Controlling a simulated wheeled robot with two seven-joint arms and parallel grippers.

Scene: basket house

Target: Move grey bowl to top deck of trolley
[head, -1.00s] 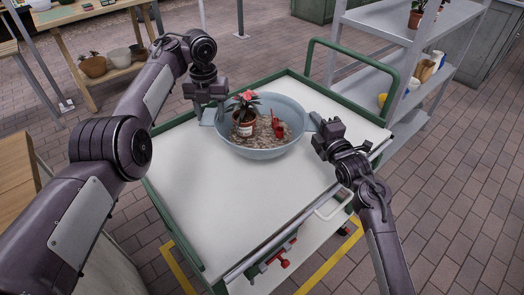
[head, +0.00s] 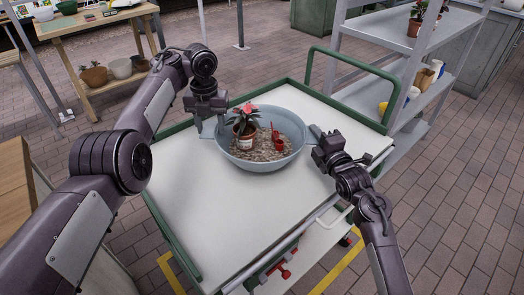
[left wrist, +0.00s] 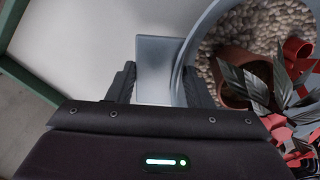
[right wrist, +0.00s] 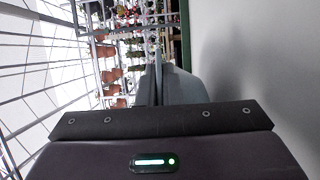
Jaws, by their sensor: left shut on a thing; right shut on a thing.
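The grey bowl (head: 262,162) is at the white top deck (head: 200,205) of the green-framed trolley, toward its far side; I cannot tell if its base touches the deck. It holds pebbles, a potted plant with a pink flower (head: 243,130) and a small red tool (head: 277,141). My left gripper (head: 208,122) is shut on the bowl's left handle, which shows between the fingers in the left wrist view (left wrist: 158,68). My right gripper (head: 318,138) is shut on the bowl's right handle, seen edge-on in the right wrist view (right wrist: 170,85).
The trolley's green push rail (head: 352,75) stands at the far right. A grey shelf unit (head: 425,60) with pots is behind it. A wooden bench (head: 85,40) with pots stands at the far left. The near part of the deck is clear.

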